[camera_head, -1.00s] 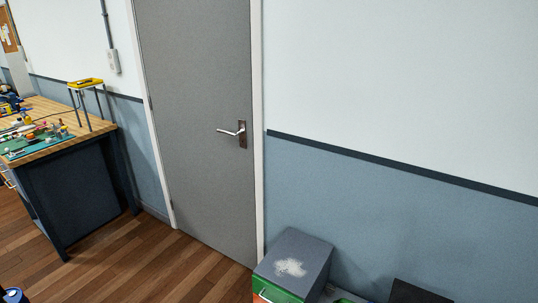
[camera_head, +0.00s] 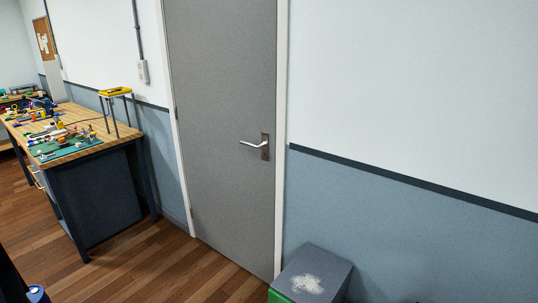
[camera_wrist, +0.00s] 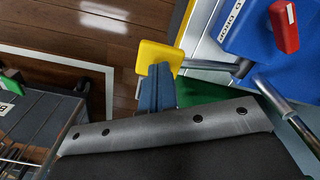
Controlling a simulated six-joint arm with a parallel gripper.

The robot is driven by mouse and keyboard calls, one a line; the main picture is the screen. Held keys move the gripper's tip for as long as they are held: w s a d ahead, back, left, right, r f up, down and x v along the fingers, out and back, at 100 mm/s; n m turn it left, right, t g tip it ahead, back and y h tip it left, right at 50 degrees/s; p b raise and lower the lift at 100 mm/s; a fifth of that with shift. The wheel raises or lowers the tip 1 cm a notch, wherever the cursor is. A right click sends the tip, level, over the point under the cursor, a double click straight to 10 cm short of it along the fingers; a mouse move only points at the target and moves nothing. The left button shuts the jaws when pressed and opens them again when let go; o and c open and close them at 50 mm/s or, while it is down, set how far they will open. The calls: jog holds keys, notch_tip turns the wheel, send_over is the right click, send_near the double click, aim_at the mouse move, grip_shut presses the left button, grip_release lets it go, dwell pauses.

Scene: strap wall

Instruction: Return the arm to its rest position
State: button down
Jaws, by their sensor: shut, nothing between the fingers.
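My gripper (camera_wrist: 159,72) shows in the wrist view as dark blue fingers close together in front of a grey bar with black bolts. It is shut and I see nothing held in it. A yellow piece (camera_wrist: 160,57) shows right at the fingertips; I cannot tell whether they touch it. My gripper is not in the head view, so the pose of my whole arm is hidden.
In the wrist view, a blue box (camera_wrist: 252,35) with a red piece (camera_wrist: 284,26) and metal rods are close on the right. In the head view, a workbench (camera_head: 85,150) stands left of a closed grey door (camera_head: 220,110); a grey-topped box (camera_head: 318,270) is at the bottom.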

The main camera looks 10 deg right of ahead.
jog(key=shift+r, duration=0.15)
jog(key=shift+r, duration=1.75)
jog(key=shift+f, duration=1.9)
dwell(0.8)
